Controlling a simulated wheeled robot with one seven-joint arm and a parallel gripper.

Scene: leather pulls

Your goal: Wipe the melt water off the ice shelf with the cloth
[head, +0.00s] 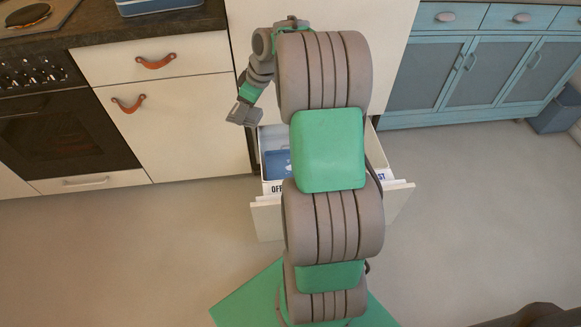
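My gripper (240,115) is at the upper middle of the head view, left of my arm, pointing down and to the left. It is above and left of an open drawer. It is small here, and I cannot tell whether its fingers are open or shut; no cloth shows in it. I cannot make out the cloth, the ice shelf or any melt water. A tall white cabinet front (392,30) stands behind my arm, which hides much of it.
The open white drawer (266,219) juts out low, partly hidden by my arm. A blue item (276,164) lies inside. An oven (62,135) and white cupboards with leather pulls (156,62) stand left, blue cabinets (494,70) right.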

